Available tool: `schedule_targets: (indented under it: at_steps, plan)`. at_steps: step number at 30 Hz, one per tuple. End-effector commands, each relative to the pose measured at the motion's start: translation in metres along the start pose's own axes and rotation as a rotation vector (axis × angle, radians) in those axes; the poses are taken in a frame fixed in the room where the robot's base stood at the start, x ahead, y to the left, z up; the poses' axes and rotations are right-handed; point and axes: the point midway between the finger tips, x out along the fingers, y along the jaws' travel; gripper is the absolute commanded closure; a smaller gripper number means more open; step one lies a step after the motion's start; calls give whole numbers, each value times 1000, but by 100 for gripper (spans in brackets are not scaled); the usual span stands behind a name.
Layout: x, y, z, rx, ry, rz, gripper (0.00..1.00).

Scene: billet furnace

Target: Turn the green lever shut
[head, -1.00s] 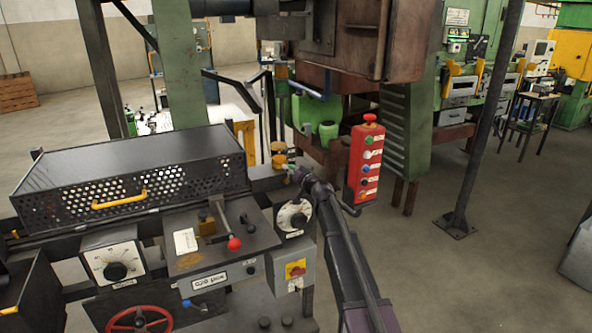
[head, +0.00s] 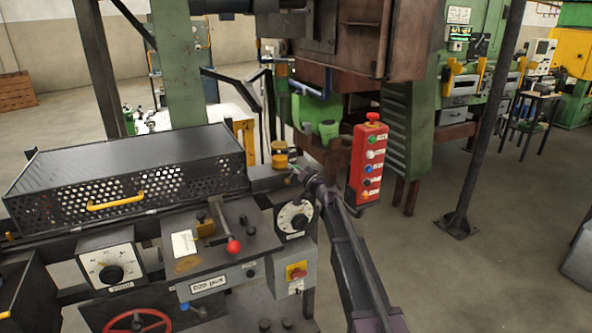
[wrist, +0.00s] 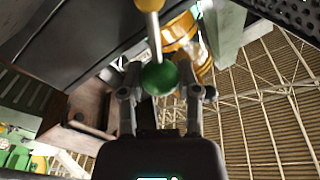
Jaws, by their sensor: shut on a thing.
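The green lever shows in the wrist view as a green ball knob (wrist: 160,79) on a pale metal rod, with a yellowish grip or hub (wrist: 149,5) at the rod's upper end. My gripper (wrist: 160,86) has one finger on each side of the ball and is shut on it. In the head view my gripper (head: 298,172) is at the right end of the machine, just below a yellow fitting (head: 280,160). The lever is mostly hidden there by my arm, so its angle is hard to tell. The yellow fitting (wrist: 185,45) also stands close behind the knob in the wrist view.
A red button box (head: 367,165) hangs just right of my arm. A round white dial (head: 295,217) sits left of my forearm. A red-knobbed lever (head: 233,246), a perforated black cover (head: 130,175) and a red handwheel (head: 138,322) are further left. The floor at right is open.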

Motion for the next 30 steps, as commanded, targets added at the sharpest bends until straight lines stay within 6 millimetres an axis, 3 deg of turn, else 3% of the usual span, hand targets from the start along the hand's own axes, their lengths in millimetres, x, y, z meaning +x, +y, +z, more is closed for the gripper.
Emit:
schedule_targets:
  at_steps: [1, 4, 22, 26, 30]
  plan:
    - [1, -1, 0, 0, 1, 1, 51]
    - [2, -3, 1, 0, -1, -2, 21]
    - [-3, -3, -2, -14, -13, 9, 21]
    - [-13, -4, -1, -33, -40, 19, 21]
    - [-34, -12, 13, -53, -109, 3, 21]
